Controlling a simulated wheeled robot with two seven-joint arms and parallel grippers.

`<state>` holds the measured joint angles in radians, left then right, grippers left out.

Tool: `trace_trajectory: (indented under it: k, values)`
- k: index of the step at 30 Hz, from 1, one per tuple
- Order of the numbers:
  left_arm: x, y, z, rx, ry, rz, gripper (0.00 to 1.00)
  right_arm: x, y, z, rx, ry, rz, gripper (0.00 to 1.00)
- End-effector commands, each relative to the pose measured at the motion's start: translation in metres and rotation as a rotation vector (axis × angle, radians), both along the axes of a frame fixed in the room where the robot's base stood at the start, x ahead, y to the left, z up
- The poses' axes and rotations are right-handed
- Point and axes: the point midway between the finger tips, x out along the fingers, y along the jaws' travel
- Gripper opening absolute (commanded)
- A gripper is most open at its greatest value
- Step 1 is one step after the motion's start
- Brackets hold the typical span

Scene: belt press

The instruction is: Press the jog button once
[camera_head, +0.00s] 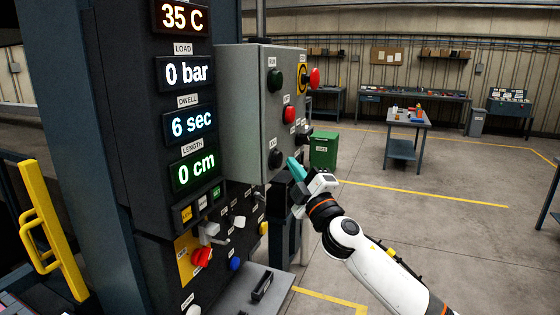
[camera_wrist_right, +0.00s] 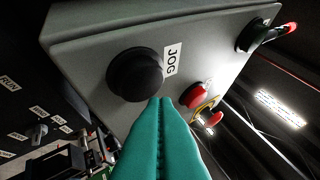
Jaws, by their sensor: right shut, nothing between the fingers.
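The jog button is a round black push button (camera_head: 275,158) low on the front of the grey control box (camera_head: 243,110). In the right wrist view the black button (camera_wrist_right: 135,74) stands out from the box face, beside a white label reading JOG (camera_wrist_right: 172,60). My right gripper (camera_head: 294,165) has teal fingers, shut together and empty. In the right wrist view the fingertips (camera_wrist_right: 160,102) overlap the button's lower right edge in the picture; I cannot tell whether they touch it. My left gripper is in neither view.
Displays read 35 C, 0 bar, 6 sec and 0 cm. A green bin (camera_head: 323,150) stands behind; open floor lies right.

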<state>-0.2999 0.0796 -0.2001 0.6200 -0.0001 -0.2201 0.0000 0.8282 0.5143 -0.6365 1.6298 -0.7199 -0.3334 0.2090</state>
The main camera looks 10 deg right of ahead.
Motion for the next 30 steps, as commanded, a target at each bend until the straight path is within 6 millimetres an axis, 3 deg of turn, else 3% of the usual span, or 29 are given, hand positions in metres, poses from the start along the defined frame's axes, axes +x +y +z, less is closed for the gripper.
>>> trace_trajectory:
  k: [30]
  values:
    - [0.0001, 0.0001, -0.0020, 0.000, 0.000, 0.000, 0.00, 0.0066, 0.0099, 0.0004, 0.001, 0.000, 0.000, 0.00]
